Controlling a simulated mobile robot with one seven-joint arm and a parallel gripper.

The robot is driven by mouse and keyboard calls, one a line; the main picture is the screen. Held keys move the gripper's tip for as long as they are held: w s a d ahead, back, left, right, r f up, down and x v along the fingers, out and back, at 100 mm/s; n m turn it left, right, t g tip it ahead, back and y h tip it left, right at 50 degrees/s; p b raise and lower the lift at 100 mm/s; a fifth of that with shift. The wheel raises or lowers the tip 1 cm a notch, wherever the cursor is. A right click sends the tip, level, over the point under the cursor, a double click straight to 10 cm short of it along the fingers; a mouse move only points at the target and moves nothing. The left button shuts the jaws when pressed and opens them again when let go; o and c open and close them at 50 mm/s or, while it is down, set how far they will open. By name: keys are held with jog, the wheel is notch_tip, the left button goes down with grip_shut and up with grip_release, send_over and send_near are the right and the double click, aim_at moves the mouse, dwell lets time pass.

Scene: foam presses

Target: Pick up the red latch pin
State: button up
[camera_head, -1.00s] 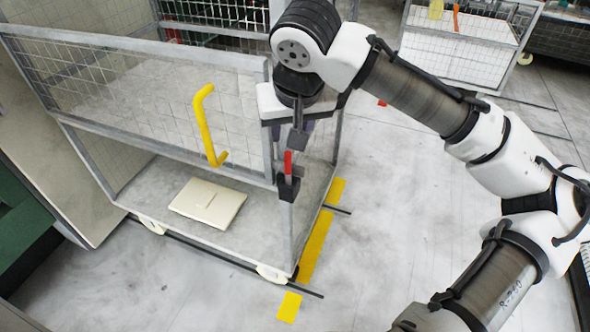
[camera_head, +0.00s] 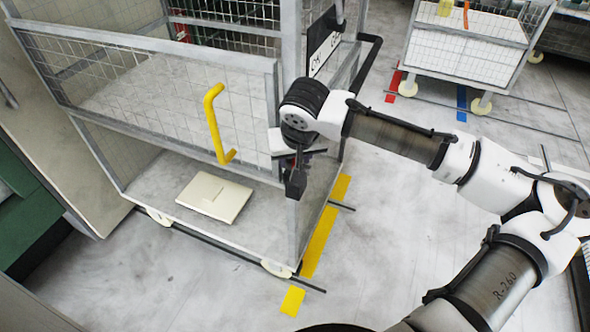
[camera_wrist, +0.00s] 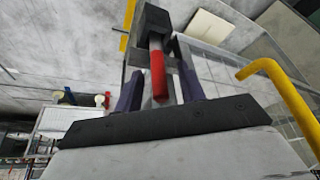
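The red latch pin (camera_wrist: 158,75) stands in a dark latch bracket (camera_wrist: 152,22) on the corner post of a mesh cart. In the wrist view it lies between my gripper's two purple fingers (camera_wrist: 157,62), with a visible gap on each side. My gripper is open around it and does not appear to touch it. In the head view my gripper (camera_head: 298,160) is right over the bracket (camera_head: 295,186) and hides most of the pin, leaving only a little red showing.
The mesh cart (camera_head: 275,110) has a yellow handle (camera_head: 216,125) left of my gripper and a cream panel (camera_head: 214,196) on its lower deck. Yellow floor tape (camera_head: 322,230) runs beside it. Another mesh cart (camera_head: 462,65) stands behind.

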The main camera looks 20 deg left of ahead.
grip_shut()
dwell(0.5)
